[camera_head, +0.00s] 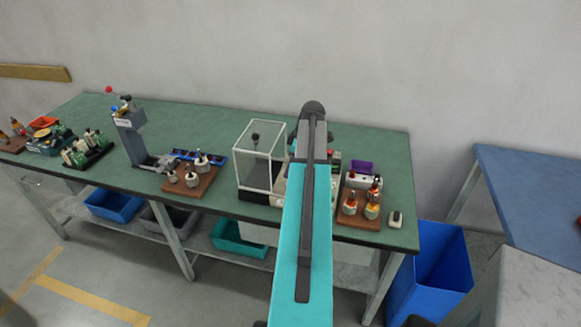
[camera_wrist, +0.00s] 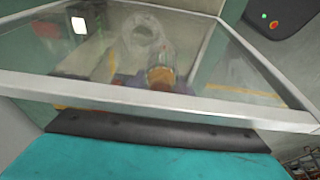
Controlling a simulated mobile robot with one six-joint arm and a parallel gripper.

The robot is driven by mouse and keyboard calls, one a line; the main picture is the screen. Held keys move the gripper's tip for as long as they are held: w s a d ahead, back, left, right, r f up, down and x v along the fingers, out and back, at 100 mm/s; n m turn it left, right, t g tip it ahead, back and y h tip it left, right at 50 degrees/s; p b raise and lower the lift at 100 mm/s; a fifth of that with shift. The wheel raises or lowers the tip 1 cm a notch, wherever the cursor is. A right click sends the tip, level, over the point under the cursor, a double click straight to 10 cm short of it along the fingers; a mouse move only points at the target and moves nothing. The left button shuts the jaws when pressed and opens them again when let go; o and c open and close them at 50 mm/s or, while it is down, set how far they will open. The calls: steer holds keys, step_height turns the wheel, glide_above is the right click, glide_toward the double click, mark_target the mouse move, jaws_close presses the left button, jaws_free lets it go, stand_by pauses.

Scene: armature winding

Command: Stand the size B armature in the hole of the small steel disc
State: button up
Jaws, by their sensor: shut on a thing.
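In the wrist view an armature (camera_wrist: 160,76), with a copper-orange band, shows behind the clear panes of a white-framed case. My gripper (camera_wrist: 158,88) is shut on it; its fingers are mostly hidden and blurred by the panes. The armature's size mark cannot be read. In the head view my teal arm reaches over the bench and hides my gripper and what it holds. I cannot make out the small steel disc for certain in either view.
The clear case (camera_head: 258,160) stands on the green bench (camera_head: 230,120), just left of my arm. A wooden board (camera_head: 205,184) with several metal pieces is farther left. Another board (camera_head: 352,221) with several copper armatures is at right. A blue bin (camera_head: 435,270) stands beside the bench.

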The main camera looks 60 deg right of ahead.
steer(key=o, duration=1.4)
steer(key=shift+r, duration=0.1)
steer(key=shift+d, duration=0.1)
steer(key=shift+r, duration=0.1)
steer(key=shift+r+p, duration=1.1)
steer(key=shift+r, duration=1.15)
steer(key=shift+d, duration=0.1)
steer(key=shift+a+b+v, duration=0.1)
steer(key=shift+b+v, duration=1)
steer(key=shift+v, duration=2.3)
steer(key=shift+a+b+v, duration=0.15)
steer(key=shift+b+v, duration=0.95)
steer(key=shift+v, duration=2.25)
